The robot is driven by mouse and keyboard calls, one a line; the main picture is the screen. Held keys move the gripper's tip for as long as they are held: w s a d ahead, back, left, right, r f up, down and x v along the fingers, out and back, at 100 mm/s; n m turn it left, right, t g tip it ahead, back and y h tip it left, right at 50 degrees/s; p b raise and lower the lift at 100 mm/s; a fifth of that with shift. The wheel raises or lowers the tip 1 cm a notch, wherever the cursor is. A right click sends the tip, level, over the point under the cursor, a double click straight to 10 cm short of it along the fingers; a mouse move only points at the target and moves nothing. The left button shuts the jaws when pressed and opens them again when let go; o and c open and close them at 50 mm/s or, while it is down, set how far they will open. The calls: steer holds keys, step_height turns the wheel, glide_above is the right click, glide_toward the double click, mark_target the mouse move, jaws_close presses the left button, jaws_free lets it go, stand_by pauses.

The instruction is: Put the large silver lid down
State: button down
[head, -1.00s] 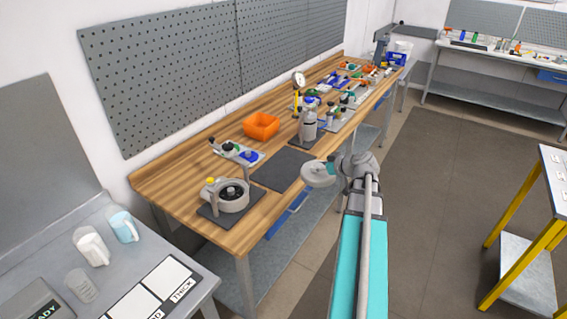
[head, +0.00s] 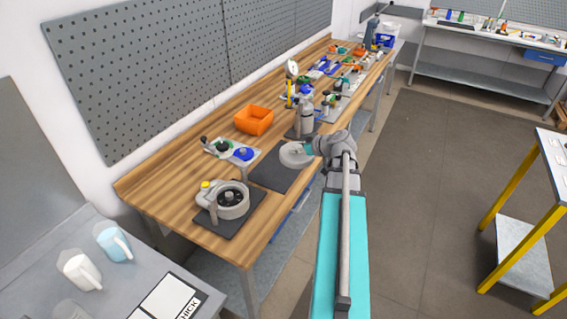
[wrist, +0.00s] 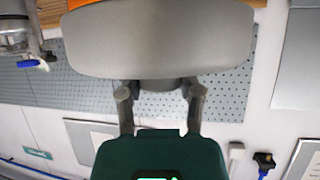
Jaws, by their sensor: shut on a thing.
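The large silver lid (head: 293,156) is a pale grey disc in the head view. My gripper (head: 309,149) is shut on it from its right side and holds it at the right end of a dark flat mat (head: 268,178). I cannot tell whether the lid touches the mat or hangs above it. In the wrist view the lid (wrist: 160,42) fills the top, and my gripper's fingers (wrist: 160,92) close in on a grey part beneath it. The exact grip point is partly hidden.
An open round grey pot (head: 231,200) stands on a dark plate to the left of the mat. An orange bin (head: 254,120) is behind. A grey cylinder (head: 307,118) stands close behind the lid. The wooden bench's (head: 165,205) left end is clear.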

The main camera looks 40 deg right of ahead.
mark_target(283, 161)
steer(key=shift+d, duration=0.2)
steer(key=shift+f, duration=0.1)
steer(key=shift+a+f+b, duration=0.2)
steer(key=shift+a+b, duration=0.05)
steer(key=shift+b, duration=0.05)
steer(key=a+f+b, duration=0.1)
steer(key=a, duration=0.1)
steer(key=w+a+f+b, duration=0.2)
steer(key=a+f+b, duration=0.1)
steer(key=shift+w+a+f, duration=0.1)
steer(key=shift+a, duration=0.25)
